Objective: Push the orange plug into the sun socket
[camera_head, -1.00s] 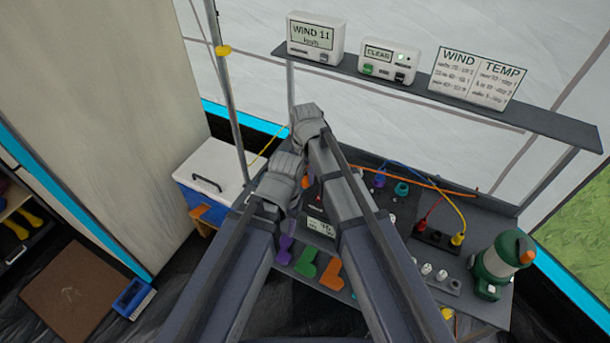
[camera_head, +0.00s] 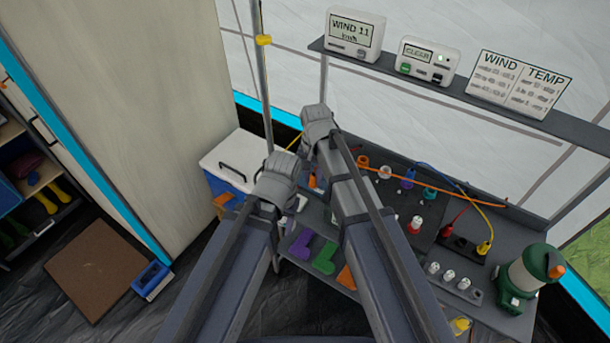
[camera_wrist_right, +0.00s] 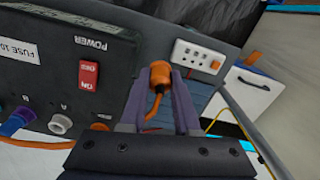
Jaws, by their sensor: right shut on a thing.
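In the right wrist view, the orange plug (camera_wrist_right: 159,74) sits between the fingers of my right gripper (camera_wrist_right: 159,92), which is shut on it. Its orange cable hangs down from it in that picture. In the head view, my right gripper (camera_head: 318,128) is seen from behind, its fingers and the plug hidden. I cannot make out a sun mark on any socket. My left gripper (camera_head: 279,174) is left of the right one; its jaws are hidden.
A red power switch (camera_wrist_right: 89,74) and a white outlet plate (camera_wrist_right: 197,60) flank the plug. An orange cable (camera_head: 450,182) crosses the panel's back. A green lantern (camera_head: 525,275) stands at right. A shelf (camera_head: 450,92) hangs behind.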

